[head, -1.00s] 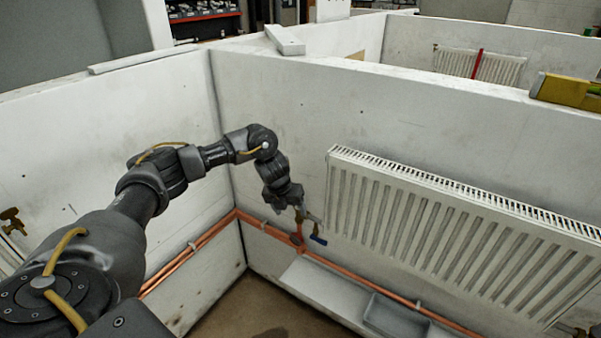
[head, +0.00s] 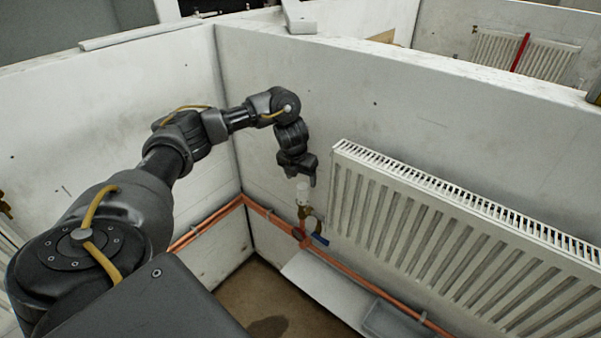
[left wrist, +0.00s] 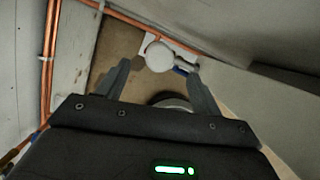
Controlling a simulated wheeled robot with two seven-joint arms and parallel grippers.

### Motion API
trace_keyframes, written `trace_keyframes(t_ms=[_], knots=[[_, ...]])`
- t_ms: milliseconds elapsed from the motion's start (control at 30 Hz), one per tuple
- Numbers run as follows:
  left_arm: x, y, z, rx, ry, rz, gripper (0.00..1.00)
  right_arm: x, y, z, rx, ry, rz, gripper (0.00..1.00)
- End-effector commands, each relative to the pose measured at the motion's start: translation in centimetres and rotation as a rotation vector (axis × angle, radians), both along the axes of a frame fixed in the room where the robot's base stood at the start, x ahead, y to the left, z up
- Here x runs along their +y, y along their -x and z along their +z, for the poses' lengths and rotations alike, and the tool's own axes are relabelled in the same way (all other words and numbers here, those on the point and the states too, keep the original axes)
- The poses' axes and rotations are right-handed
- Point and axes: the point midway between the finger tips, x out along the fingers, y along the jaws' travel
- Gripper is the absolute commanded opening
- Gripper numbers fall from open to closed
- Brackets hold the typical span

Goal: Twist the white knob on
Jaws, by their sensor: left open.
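The white knob (head: 303,190) stands upright on a brass valve (head: 306,212) at the left end of the radiator. In the left wrist view the knob (left wrist: 159,56) shows as a round white cap from above. My left gripper (head: 303,180) is above the knob, pointing down. In the left wrist view my left gripper (left wrist: 158,72) is open, with one finger on each side of the knob's line and nothing between them. Whether the fingertips are level with the knob's top is hard to tell. My right gripper is not in view.
The white radiator (head: 450,220) hangs on the wall just right of the valve. Copper pipes (head: 265,212) run along the wall below. A blue lever (head: 320,239) sits beside the valve's base. A grey tray (head: 395,322) lies on the white ledge at lower right.

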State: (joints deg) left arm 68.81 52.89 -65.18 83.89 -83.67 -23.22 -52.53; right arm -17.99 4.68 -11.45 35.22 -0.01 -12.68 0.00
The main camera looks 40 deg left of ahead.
Motion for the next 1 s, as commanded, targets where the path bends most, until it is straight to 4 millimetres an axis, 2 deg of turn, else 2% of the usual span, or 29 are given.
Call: trace_keyframes(t_ms=[33,133,300,433,600,867,1000], knots=[[0.0,-0.2,-1.5,0.004,0.003,0.003,0.66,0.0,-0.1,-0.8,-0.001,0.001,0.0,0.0],[0.1,-0.6,-3.3,0.004,0.004,0.002,0.66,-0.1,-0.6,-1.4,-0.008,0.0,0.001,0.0],[0.3,-1.4,-5.4,0.003,0.001,0.003,0.66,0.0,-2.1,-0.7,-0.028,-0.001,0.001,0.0],[0.4,-1.8,-6.7,0.003,0.001,0.001,0.66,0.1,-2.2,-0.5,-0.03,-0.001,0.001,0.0],[0.4,-2.1,-7.5,0.0,0.0,0.0,0.66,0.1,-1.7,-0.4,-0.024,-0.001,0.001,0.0],[0.4,-2.1,-7.6,0.0,0.0,0.0,0.66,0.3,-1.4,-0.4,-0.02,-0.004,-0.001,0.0],[0.4,-2.1,-7.6,0.0,0.0,0.0,0.49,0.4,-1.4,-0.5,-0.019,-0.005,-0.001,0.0]])
